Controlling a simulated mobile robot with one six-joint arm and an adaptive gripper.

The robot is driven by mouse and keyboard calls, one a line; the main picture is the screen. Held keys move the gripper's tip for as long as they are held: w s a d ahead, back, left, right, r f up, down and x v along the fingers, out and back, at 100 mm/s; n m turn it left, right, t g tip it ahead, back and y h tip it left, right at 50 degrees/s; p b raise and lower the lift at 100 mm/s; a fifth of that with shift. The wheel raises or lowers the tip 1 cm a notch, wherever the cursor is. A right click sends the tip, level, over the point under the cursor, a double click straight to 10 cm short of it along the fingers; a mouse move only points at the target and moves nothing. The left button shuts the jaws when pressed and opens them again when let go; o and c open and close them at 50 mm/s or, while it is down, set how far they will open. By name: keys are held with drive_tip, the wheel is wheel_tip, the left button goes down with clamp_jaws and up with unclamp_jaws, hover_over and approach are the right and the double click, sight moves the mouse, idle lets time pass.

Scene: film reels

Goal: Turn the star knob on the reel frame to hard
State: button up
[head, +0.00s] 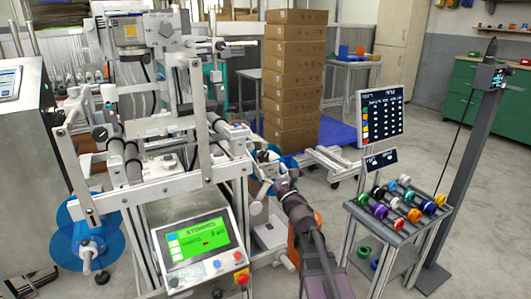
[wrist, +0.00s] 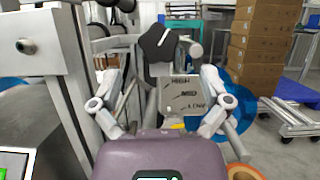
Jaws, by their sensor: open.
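In the wrist view, a dark, angular knob (wrist: 158,45) with a pale line on its face stands just beyond my gripper (wrist: 160,100). It looks like the star knob, though its full outline is unclear. Below it is a grey plate (wrist: 182,93) lettered HIGH, MED and what looks like LOW; I read no "hard". The fingers are spread either side of the plate, with nothing held between them. In the head view, my gripper (head: 266,163) is at the right side of the reel frame (head: 135,195), and the knob there is too small or hidden to tell.
A control panel with a green screen (head: 198,242) and a red button is at the frame's front. A cart of coloured spools (head: 397,238) stands right. Stacked cartons (head: 292,75) are behind. A frame post (wrist: 75,60) rises close on the wrist view's left.

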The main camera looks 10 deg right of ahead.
sight(265, 158)
drive_tip(key=shift+p+x, duration=1)
drive_tip(key=shift+x, duration=2.2)
drive_tip(key=shift+c, duration=0.2)
drive_tip(key=c, duration=1.1)
